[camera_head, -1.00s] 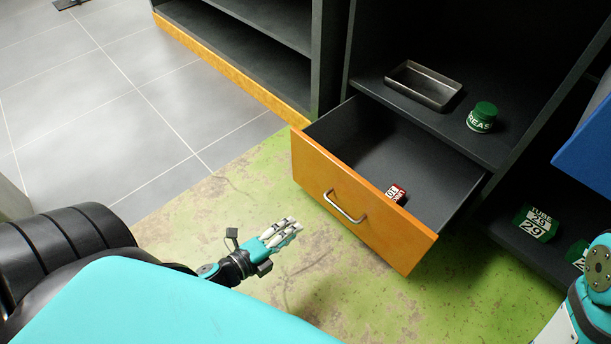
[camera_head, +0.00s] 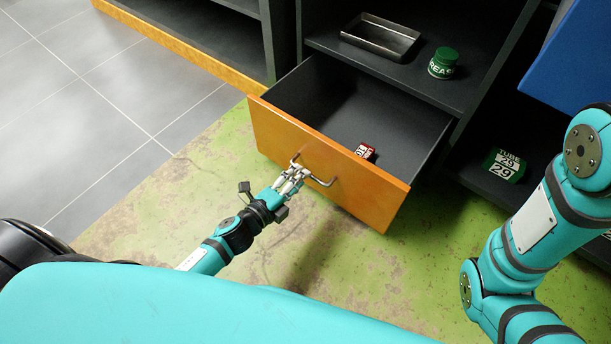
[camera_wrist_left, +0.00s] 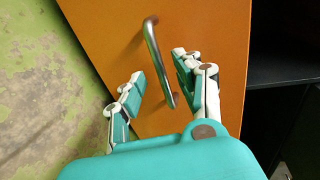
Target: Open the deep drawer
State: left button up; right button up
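The drawer with an orange front (camera_head: 270,130) stands pulled well out of the dark cabinet, its grey inside showing. Its metal bar handle (camera_head: 323,181) is on the front and also shows in the left wrist view (camera_wrist_left: 153,50). My left gripper (camera_head: 294,172) is at the left part of the handle. In the left wrist view my left gripper (camera_wrist_left: 158,68) is open, one finger on each side of the bar, with gaps visible. A small red and white box (camera_head: 365,151) lies inside the drawer. My right arm shows at the right, but its gripper is out of view.
A metal tray (camera_head: 380,38) and a green grease jar (camera_head: 443,63) stand on the shelf above the drawer. A green tube box (camera_head: 504,165) is on the lower right shelf. A blue panel (camera_head: 570,60) juts in at upper right. The floor before the drawer is clear.

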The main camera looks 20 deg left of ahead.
pick_arm(q)
jog(key=shift+b+x, duration=0.55)
jog(key=shift+x, duration=1.35)
grip_shut()
